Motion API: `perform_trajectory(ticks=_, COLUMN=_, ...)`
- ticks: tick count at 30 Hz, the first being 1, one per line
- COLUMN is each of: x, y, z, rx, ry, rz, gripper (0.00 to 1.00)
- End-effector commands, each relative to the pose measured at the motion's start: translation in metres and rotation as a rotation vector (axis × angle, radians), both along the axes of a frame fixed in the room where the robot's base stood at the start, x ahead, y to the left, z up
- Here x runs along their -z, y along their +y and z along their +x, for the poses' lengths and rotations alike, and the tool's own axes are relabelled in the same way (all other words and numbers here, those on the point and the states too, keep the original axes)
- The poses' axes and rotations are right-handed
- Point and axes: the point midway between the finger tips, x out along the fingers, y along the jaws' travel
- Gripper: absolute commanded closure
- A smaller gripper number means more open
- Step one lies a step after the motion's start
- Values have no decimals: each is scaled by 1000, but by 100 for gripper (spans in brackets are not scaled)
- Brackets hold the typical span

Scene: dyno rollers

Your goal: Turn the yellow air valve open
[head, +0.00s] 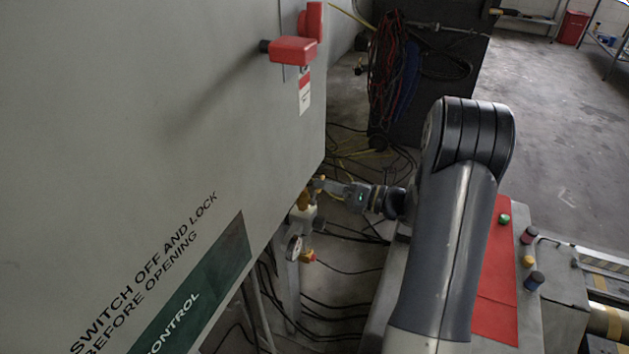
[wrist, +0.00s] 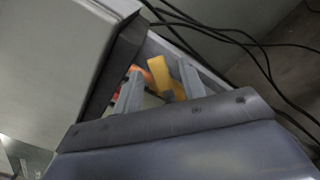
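The yellow air valve (head: 303,200) sits low beside the grey cabinet's lower edge, above a round gauge. My gripper (head: 322,184) reaches in from the right, with its fingertips at the valve. In the wrist view, the valve's yellow handle (wrist: 160,74) shows between the two fingers of my gripper (wrist: 158,88). The fingers are apart. The handle lies nearer the right finger, with a gap to the left finger. Whether the right finger touches it I cannot tell. The lower part of the valve is hidden behind the gripper in the wrist view.
The large grey cabinet (head: 150,110) fills the left, with a red switch handle (head: 293,50) on it. A gauge (head: 294,247) and a small red-and-yellow fitting (head: 308,256) are below the valve. Black cables (head: 335,300) lie on the floor. A red-topped control box (head: 495,270) stands at right.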

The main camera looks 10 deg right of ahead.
Motion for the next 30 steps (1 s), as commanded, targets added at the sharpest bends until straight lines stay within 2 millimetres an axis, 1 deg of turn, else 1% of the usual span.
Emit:
perform_trajectory(ticks=1, x=0, y=8, z=5, rx=-4, ry=1, rz=0, gripper=61)
perform_trajectory(ticks=3, x=0, y=16, z=10, rx=-3, ry=1, rz=0, gripper=61)
perform_trajectory(ticks=7, x=0, y=26, z=18, rx=-1, ry=1, rz=0, gripper=61)
perform_trajectory(ticks=10, x=0, y=29, z=21, rx=0, ry=1, rz=1, gripper=61)
perform_trajectory(ticks=18, x=0, y=30, z=22, rx=1, ry=1, rz=1, gripper=61)
perform_trajectory(ticks=20, x=0, y=30, z=22, rx=1, ry=1, rz=1, gripper=65)
perform_trajectory(ticks=30, x=0, y=30, z=21, rx=1, ry=0, rz=-1, gripper=93)
